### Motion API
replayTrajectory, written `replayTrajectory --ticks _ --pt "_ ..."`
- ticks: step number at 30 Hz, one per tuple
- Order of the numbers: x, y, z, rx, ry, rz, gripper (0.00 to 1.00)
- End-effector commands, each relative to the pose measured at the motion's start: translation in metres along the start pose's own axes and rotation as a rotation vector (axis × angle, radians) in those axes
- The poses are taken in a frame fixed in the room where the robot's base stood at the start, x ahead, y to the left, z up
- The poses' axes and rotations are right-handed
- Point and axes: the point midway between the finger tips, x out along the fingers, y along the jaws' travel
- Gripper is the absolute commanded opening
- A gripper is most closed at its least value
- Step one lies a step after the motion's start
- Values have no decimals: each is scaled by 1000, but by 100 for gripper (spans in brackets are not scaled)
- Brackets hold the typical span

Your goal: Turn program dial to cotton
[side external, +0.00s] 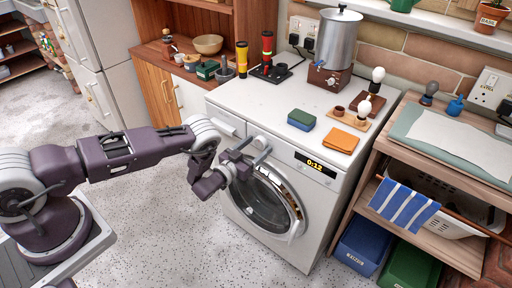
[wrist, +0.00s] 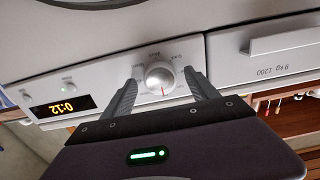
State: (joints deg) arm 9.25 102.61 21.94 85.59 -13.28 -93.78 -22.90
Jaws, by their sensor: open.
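The program dial (wrist: 160,77) is a round silver knob with a red mark, on the front panel of the white washing machine (side external: 240,97). In the wrist view the panel appears upside down, and the red mark points down in the picture. My gripper (wrist: 160,79) is open, with one finger on each side of the dial and a visible gap at both. In the side view my gripper (side external: 243,153) is at the machine's front panel, above the round door (side external: 265,205), and partly hides the dial area.
The lit display (side external: 314,163) reads 0:12. The detergent drawer (wrist: 265,55) is beside the dial. On the machine top are a green-and-blue sponge (side external: 301,120), an orange cloth (side external: 341,140) and a metal urn (side external: 335,50). A shelf stand with a striped towel (side external: 404,203) is at right.

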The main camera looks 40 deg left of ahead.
Motion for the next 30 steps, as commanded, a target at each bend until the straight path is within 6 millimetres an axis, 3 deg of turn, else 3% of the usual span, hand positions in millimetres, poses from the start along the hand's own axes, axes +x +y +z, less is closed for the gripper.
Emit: replayTrajectory --ticks 5,6,15,23,30 --pt "0 0 0 0 0 0 68" --pt "0 0 0 0 0 0 64" --pt "0 0 0 0 0 0 6" --pt "0 0 0 35 0 0 6" --pt "0 0 0 178 0 -1 6"
